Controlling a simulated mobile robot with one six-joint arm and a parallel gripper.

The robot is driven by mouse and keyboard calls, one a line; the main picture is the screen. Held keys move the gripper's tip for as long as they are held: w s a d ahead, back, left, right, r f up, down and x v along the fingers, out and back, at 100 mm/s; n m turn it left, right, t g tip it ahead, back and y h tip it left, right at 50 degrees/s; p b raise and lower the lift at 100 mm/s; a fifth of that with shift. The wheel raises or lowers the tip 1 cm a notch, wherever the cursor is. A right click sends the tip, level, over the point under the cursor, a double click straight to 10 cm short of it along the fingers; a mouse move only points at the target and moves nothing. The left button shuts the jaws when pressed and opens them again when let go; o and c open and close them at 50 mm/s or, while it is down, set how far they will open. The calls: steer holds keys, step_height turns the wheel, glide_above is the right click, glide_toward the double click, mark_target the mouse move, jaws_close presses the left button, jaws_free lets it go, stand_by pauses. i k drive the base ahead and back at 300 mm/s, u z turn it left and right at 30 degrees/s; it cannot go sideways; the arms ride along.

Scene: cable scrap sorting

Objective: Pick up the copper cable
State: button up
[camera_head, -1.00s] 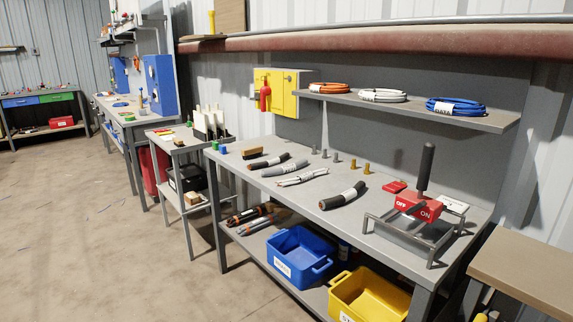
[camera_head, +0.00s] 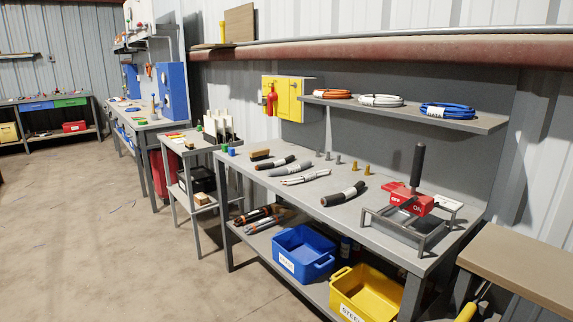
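Several short cable pieces lie on the grey workbench (camera_head: 372,213): a dark piece with a white label (camera_head: 275,163), a grey labelled piece (camera_head: 289,169), a pale thin bundle (camera_head: 305,177) and a thick black piece with a white band (camera_head: 343,194). Their labels are too small to read, so I cannot tell which is copper. On the wall shelf (camera_head: 480,122) are an orange coil (camera_head: 332,94), a white coil (camera_head: 381,100) and a blue coil (camera_head: 447,110). My gripper is not in view.
A red ON/OFF switch (camera_head: 408,198) with a black lever stands at the bench's right end. Below are a blue bin (camera_head: 303,253), a yellow bin (camera_head: 366,294) and orange-handled tools (camera_head: 258,215). A tan tabletop (camera_head: 525,265) is at right. Open floor (camera_head: 90,240) lies left.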

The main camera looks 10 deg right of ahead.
mark_target(284, 161)
steer(key=u, duration=0.9)
steer(key=i, duration=1.05)
steer(key=u, duration=0.9)
